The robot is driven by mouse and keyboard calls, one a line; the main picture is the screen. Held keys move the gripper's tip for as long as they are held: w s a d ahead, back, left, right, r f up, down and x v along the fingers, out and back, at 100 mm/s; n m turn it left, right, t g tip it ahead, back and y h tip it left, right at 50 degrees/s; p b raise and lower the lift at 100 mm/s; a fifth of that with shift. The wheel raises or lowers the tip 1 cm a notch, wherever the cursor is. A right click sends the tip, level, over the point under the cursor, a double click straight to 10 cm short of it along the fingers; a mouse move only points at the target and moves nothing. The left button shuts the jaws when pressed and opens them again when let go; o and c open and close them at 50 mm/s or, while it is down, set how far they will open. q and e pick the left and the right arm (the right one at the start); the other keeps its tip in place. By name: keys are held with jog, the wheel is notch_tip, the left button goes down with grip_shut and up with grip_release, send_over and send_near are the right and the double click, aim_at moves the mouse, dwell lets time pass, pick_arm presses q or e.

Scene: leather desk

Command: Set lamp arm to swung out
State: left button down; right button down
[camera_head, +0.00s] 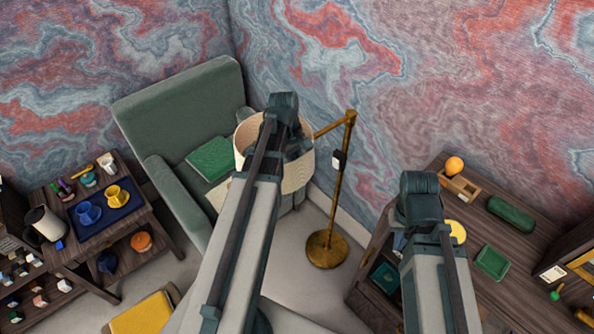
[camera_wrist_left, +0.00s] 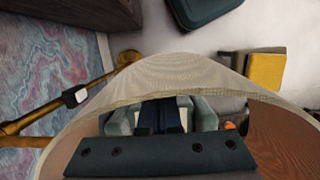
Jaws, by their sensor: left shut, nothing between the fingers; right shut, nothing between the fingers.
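A brass floor lamp (camera_head: 337,195) stands between the armchair and the right-hand desk. Its short brass lamp arm (camera_head: 333,125) runs left from the pole top to a cream drum shade (camera_head: 299,176). My left arm crosses in front of the shade in the head view. In the left wrist view, the shade (camera_wrist_left: 190,72) curves around my left gripper (camera_wrist_left: 172,115), which is shut and empty; contact with the shade cannot be told. My right gripper (camera_head: 401,240) is shut, mostly hidden behind its arm near the right desk.
A low shelf with a blue tray (camera_head: 104,218) and cups is at left. A wooden desk (camera_head: 478,212) with small items is at right. Floor shows around the lamp's round base (camera_head: 327,249).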

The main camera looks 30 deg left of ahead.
pick_arm(q)
jog(key=shift+s+d, duration=0.15)
jog(key=shift+d, duration=0.55)
jog(key=w+d+n+t, duration=0.1)
jog(key=w+d+n, duration=0.2)
jog(key=d, duration=1.5)
jog(key=shift+n+t, duration=0.3)
jog(key=shift+n, duration=1.5)
jog(key=shift+a+r, duration=0.1)
jog(key=shift+r, duration=0.05)
